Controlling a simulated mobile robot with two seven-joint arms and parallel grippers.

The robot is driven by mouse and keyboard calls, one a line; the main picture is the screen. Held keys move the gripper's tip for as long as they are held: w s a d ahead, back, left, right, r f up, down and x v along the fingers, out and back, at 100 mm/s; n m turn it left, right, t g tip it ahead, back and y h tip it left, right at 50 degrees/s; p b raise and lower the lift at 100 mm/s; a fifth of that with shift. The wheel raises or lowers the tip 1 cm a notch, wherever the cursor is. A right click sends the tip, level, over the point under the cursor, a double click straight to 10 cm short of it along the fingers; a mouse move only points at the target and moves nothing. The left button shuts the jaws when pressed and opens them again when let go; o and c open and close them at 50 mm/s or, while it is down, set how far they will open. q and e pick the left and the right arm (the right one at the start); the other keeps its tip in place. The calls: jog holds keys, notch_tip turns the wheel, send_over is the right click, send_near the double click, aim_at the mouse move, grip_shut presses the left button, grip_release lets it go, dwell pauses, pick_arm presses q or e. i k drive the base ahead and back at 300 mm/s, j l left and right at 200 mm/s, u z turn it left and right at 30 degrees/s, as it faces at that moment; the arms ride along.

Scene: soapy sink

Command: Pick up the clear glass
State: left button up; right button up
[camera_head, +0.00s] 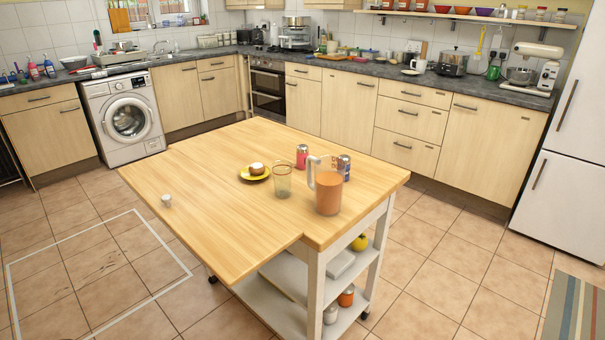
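A clear glass (282,180) stands upright on the wooden top of the kitchen island (215,205), near the middle. It looks empty and has a greenish tint. A yellow plate (246,174) with a small brown and white item on it is just left of the glass. A clear jug (328,187) of orange liquid stands to the right of the glass. Neither of my grippers is in view.
A red can (302,156) and a dark blue can (344,166) stand behind the jug. A small white cup (166,200) is near the island's left edge. Tiled floor (440,250) surrounds the island; counters line the back.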

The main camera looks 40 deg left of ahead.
aim_at(282, 180)
jog(key=i+l+u, duration=0.15)
jog(key=i+u, duration=0.2)
jog(key=i+l+u, duration=0.2)
jog(key=u, duration=0.2)
